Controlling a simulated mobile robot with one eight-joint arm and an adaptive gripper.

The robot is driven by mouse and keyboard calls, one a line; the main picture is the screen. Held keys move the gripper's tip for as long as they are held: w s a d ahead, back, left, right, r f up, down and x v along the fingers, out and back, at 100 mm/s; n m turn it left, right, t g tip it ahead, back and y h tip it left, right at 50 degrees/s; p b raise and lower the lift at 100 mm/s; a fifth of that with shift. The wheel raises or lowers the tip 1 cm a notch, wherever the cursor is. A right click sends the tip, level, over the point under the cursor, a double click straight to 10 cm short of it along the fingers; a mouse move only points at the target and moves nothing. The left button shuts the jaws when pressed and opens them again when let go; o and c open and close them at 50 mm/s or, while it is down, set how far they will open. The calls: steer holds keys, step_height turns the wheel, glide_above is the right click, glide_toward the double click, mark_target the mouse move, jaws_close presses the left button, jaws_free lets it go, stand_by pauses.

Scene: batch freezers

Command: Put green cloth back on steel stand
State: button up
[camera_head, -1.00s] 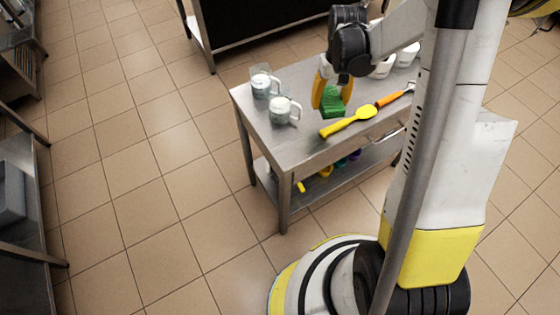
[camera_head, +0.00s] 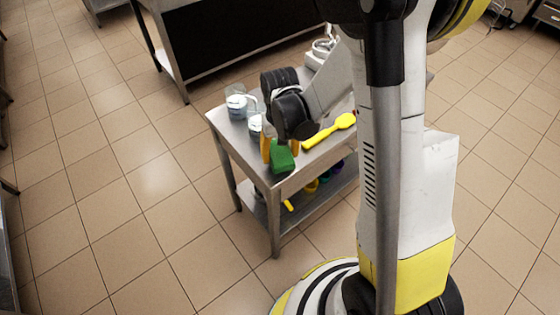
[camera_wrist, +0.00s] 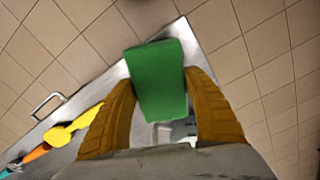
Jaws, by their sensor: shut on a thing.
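The green cloth (camera_head: 282,158) is a folded block held in my gripper (camera_head: 279,148), near the front left corner of the steel stand (camera_head: 235,158). In the wrist view the cloth (camera_wrist: 158,80) sits between the two orange fingers of my gripper (camera_wrist: 160,98), over the edge of the steel top (camera_wrist: 197,60). The fingers are shut on it. I cannot tell whether the cloth touches the top or hangs just above it. My wrist hides part of the stand's top in the head view.
Clear measuring jugs (camera_head: 237,103) stand at the back left of the top. A yellow spoon (camera_head: 328,132) lies to the right of my gripper. Coloured items (camera_head: 312,185) are on the lower shelf. A dark counter (camera_head: 235,40) is behind; the floor at left is clear.

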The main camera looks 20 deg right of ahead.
mark_target(280, 160)
steer(key=shift+f+b, duration=0.55)
steer(key=shift+f, duration=1)
steer(key=shift+f, duration=0.15)
steer(key=o, duration=1.2)
